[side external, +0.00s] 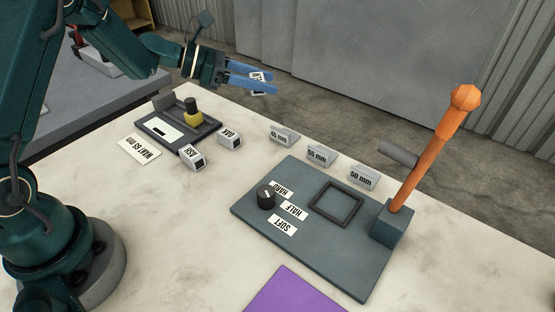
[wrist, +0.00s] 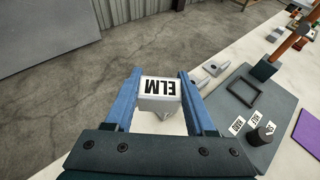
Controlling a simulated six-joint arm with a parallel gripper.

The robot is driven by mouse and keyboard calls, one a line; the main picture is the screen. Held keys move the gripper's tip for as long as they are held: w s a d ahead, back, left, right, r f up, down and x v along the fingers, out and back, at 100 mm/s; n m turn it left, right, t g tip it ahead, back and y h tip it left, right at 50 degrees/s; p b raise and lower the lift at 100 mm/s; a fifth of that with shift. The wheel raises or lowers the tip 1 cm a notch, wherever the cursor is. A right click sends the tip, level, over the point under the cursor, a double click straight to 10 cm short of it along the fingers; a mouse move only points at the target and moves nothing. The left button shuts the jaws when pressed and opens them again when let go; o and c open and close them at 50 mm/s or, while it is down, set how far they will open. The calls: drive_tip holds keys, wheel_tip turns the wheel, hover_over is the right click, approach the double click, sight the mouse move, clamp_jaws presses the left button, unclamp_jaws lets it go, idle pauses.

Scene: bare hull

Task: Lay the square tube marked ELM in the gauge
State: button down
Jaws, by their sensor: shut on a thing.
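My gripper (side external: 264,79) has its blue fingers shut on the square tube marked ELM (side external: 257,76) and holds it in the air beyond the back edge of the table. In the wrist view the ELM tube (wrist: 160,88) sits between both fingers (wrist: 160,76), its white label reading upside down. A dark fixture that looks like the gauge (side external: 155,124) lies on the table, below and left of my gripper, with a yellow and black piece (side external: 193,113) on it. It is not visible in the wrist view.
Tubes marked ASH (side external: 192,158) and apparently OAK (side external: 230,140) stand beside the fixture. A card (side external: 139,149) lies in front. Several mm-marked blocks (side external: 320,155) line the back edge. A dark plate (side external: 345,262) carries a square frame (side external: 336,204), knob (side external: 266,196) and orange lever (side external: 430,150).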

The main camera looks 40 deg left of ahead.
drive_tip(key=s+a+f+n+t+y, duration=0.1)
drive_tip(key=a+n+y, duration=0.2)
drive_tip(key=a, duration=0.4)
drive_tip(key=s+a+n+t+y, duration=0.1)
drive_tip(key=a+n+t+y, duration=0.1)
drive_tip(key=a, duration=0.5)
drive_tip(key=n+y, duration=0.3)
drive_tip(key=y, duration=0.1)
hover_over(180, 106)
drive_tip(key=s+d, duration=0.1)
drive_tip(key=d, duration=0.1)
wheel_tip(180, 106, down, 5)
drive_tip(key=shift+s+d+r, duration=0.1)
drive_tip(key=shift+r, duration=0.05)
drive_tip(key=shift+t, duration=0.3)
drive_tip(key=shift+f, duration=2.5)
drive_tip(key=shift+f, duration=0.25)
drive_tip(key=c, duration=0.5)
unclamp_jaws()
drive_tip(key=shift+r, duration=0.1)
